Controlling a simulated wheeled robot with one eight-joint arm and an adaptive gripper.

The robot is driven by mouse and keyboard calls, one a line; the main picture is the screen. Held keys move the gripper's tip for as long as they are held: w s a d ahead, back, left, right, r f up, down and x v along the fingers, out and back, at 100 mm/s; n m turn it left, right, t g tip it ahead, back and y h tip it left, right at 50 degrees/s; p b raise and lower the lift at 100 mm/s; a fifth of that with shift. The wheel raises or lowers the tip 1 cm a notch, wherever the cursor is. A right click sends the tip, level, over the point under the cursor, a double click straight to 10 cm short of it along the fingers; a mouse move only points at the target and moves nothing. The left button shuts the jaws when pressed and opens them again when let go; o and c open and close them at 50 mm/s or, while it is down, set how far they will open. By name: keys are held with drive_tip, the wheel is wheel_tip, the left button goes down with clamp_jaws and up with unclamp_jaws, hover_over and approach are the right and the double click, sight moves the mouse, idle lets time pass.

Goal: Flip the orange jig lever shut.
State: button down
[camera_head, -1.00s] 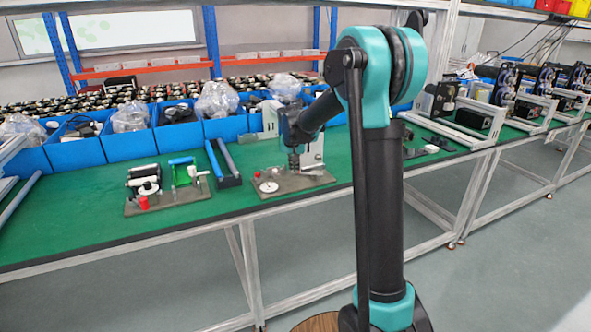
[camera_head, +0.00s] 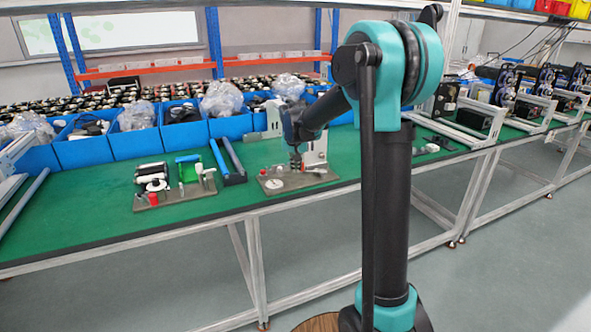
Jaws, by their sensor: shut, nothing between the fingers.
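My gripper (camera_head: 296,163) points down over the right jig plate (camera_head: 272,184) on the green bench, in front of an upright metal bracket (camera_head: 318,150). Its fingers are shut and look empty. A small orange-red part (camera_head: 305,165), which looks like the jig lever, shows low beside the fingertips on their right. Its angle is too small to make out, and I cannot tell whether the fingers touch it. A pale round disc (camera_head: 274,183) lies on the left of the same plate.
Another jig plate (camera_head: 178,196) with a red knob (camera_head: 153,199) and a green part stands to the left. A blue-railed black holder (camera_head: 228,160) lies between the plates. Blue bins (camera_head: 132,143) line the back. Green bench top (camera_head: 75,220) is clear at front left.

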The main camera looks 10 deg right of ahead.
drive_tip(key=v, duration=0.8)
drive_tip(key=shift+w+r, duration=0.1)
drive_tip(key=s+d+f, duration=0.3)
drive_tip(key=s+f, duration=0.3)
drive_tip(key=s, duration=0.5)
drive_tip(key=s+d+f+n, duration=0.1)
drive_tip(key=s+d+f, duration=0.2)
drive_tip(key=s+f, duration=0.3)
drive_tip(key=s+d+f+n+y, duration=0.1)
drive_tip(key=s+d+f, duration=0.3)
drive_tip(key=s, duration=1.1)
wheel_tip(320, 180, down, 3)
drive_tip(key=shift+s+r, duration=0.1)
drive_tip(key=shift+s, duration=0.25)
